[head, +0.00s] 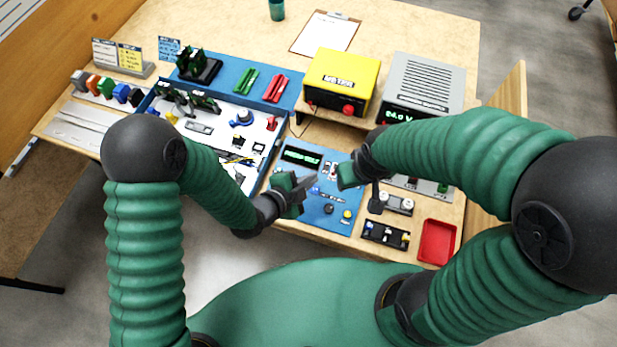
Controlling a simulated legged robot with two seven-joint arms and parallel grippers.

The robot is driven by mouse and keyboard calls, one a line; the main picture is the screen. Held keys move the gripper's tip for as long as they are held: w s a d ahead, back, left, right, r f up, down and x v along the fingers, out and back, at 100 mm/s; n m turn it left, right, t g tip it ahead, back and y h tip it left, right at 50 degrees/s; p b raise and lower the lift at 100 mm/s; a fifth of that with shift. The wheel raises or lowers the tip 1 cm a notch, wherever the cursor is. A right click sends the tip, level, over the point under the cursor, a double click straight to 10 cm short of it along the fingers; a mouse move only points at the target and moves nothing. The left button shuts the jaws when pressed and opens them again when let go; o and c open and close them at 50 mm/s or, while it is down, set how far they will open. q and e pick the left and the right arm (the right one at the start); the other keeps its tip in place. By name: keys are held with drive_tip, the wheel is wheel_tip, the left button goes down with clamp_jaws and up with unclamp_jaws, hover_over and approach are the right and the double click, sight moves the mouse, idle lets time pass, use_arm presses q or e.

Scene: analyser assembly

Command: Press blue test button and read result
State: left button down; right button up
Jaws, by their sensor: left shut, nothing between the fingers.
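A blue tester panel (331,215) lies at the front middle of the bench in the head view. Its dark display (301,156) shows green text, too small to read surely. A small blue button (315,190) sits below the display, partly hidden by my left gripper. My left gripper (311,184) is shut and empty, with its tips at or just above this button; I cannot tell whether they touch. My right gripper (347,177) is over the panel's right side, just right of the left one. Its fingers are mostly hidden, so its opening is unclear.
A blue-edged parts tray (262,152) lies left of the panel. A yellow box (342,80) and a grey power supply (424,84) stand behind. A red tray (437,242) is at the front right.

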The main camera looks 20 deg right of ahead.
sight(314, 189)
use_arm(q)
drive_tip(key=f+b, duration=0.4)
drive_tip(key=f, duration=0.1)
drive_tip(key=w+f+b, duration=0.1)
drive_tip(key=f+b, duration=0.1)
drive_tip(key=f, duration=0.1)
drive_tip(key=shift+d+f+b, duration=0.1)
drive_tip(key=shift+d+b, duration=0.25)
drive_tip(key=shift+w+f, duration=0.15)
drive_tip(key=shift+f, duration=0.1)
use_arm(e)
drive_tip(key=s+x, duration=0.1)
drive_tip(key=x, duration=0.5)
drive_tip(key=shift+s+a+f, duration=0.3)
drive_tip(key=shift+s+f, duration=0.1)
drive_tip(key=shift+f, duration=0.05)
use_arm(q)
drive_tip(key=shift+d+r, duration=0.1)
drive_tip(key=shift+d, duration=0.05)
use_arm(e)
drive_tip(key=shift+d, duration=0.15)
use_arm(q)
drive_tip(key=shift+f+b, duration=0.35)
drive_tip(key=shift+b, duration=0.15)
use_arm(e)
drive_tip(key=shift+f, duration=0.4)
